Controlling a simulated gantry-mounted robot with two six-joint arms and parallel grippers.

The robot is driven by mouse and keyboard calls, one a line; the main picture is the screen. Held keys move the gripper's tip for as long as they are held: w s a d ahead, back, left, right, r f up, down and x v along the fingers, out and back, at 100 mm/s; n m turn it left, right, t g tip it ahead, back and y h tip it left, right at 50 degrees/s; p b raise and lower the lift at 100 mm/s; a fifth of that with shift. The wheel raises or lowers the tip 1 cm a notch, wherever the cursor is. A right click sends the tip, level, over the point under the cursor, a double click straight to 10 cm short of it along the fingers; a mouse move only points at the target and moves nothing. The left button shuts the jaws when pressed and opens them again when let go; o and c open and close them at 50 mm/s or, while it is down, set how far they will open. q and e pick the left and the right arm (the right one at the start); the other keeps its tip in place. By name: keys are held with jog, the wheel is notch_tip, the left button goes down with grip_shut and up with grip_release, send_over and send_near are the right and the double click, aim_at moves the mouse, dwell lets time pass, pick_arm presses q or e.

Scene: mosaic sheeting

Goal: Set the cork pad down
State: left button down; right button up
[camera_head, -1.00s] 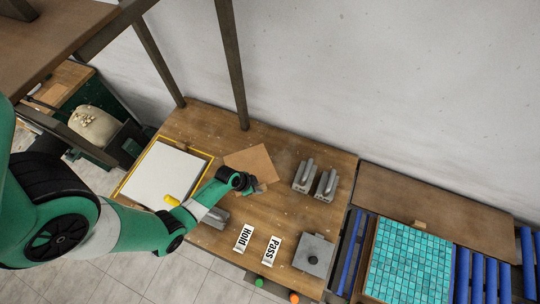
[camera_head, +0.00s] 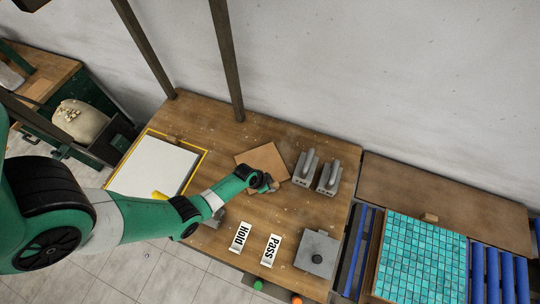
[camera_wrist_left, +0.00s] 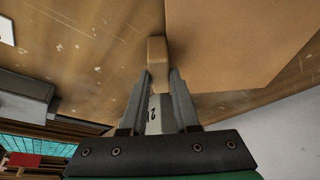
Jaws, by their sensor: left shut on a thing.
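The cork pad (camera_head: 262,159) is a flat tan square over the wooden table, left of the two grey trowel-like tools. In the left wrist view the pad (camera_wrist_left: 235,45) fills the upper right, with a small tan grip block (camera_wrist_left: 157,52) at its edge. My left gripper (camera_head: 271,184) is at the pad's near right edge. My right gripper is out of view.
The two grey tools (camera_head: 318,172) stand close to the pad's right. A white board (camera_head: 153,166) in a yellow outline is at left. Hold (camera_head: 239,237) and Pass (camera_head: 270,250) cards and a grey block (camera_head: 316,253) are in front. A teal mosaic sheet (camera_head: 425,258) lies right.

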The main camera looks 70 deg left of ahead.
pick_arm(q)
jog(key=shift+f, duration=0.1)
jog(key=c, duration=0.7)
grip_release()
jog(key=shift+o, duration=0.2)
jog(key=shift+r, duration=0.3)
jog(key=p+v, duration=0.9)
jog(key=v, duration=0.2)
jog(key=shift+s+r+p, duration=0.2)
jog(key=shift+r+p, duration=0.1)
jog(key=shift+p, duration=0.05)
